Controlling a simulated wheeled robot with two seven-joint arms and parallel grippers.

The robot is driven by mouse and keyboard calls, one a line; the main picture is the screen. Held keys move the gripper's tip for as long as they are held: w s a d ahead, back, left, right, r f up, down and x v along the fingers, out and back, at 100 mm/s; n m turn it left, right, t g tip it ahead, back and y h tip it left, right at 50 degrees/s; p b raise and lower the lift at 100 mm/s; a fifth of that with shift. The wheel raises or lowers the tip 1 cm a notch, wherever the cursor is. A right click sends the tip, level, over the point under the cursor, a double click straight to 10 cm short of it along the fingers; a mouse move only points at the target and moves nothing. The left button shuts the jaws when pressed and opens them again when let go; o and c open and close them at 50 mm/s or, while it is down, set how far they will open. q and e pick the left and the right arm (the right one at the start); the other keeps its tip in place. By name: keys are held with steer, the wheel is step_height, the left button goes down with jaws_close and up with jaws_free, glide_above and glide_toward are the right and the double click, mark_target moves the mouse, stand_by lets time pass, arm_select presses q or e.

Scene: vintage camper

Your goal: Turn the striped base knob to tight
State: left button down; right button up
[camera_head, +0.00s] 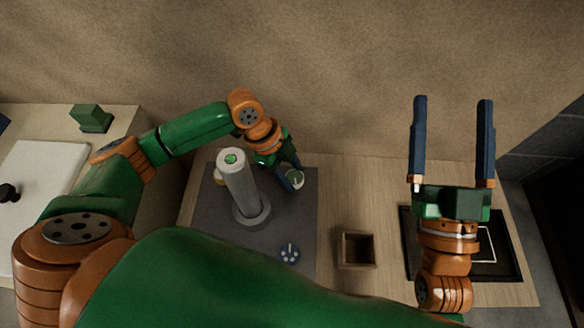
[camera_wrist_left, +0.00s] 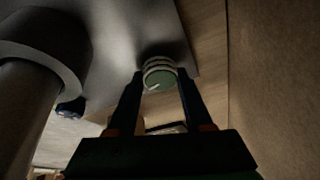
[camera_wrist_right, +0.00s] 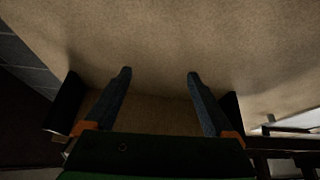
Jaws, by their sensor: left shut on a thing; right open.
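The striped base knob (camera_head: 296,179) is on the grey base mat, right of the pale upright column (camera_head: 240,185). In the left wrist view the knob (camera_wrist_left: 160,80) has a green top with a pale pointer line and white bands around its side. My left gripper (camera_wrist_left: 158,72) is shut on the knob, one finger on each side; in the head view the gripper (camera_head: 289,172) partly covers it. No marking for tight is readable. My right gripper (camera_head: 452,100) is open and empty, raised at the right; its fingers (camera_wrist_right: 159,74) face the wall.
A blue dotted knob (camera_head: 289,253) sits at the front of the grey mat (camera_head: 303,220), and a yellowish one (camera_head: 219,176) stands left of the column. A small wooden box (camera_head: 342,252) and a black tray (camera_head: 408,240) lie to the right. A green block (camera_head: 92,118) is far left.

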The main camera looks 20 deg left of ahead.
steer(key=shift+w+f+g+h, duration=0.2)
steer(key=shift+f+g, duration=0.05)
steer(key=shift+f, duration=0.2)
steer(key=shift+w+f+g+h, duration=0.2)
steer(key=shift+f+g, duration=0.05)
steer(key=shift+f, duration=0.15)
arm_select(q)
steer(key=shift+c, duration=1.6)
jaws_free()
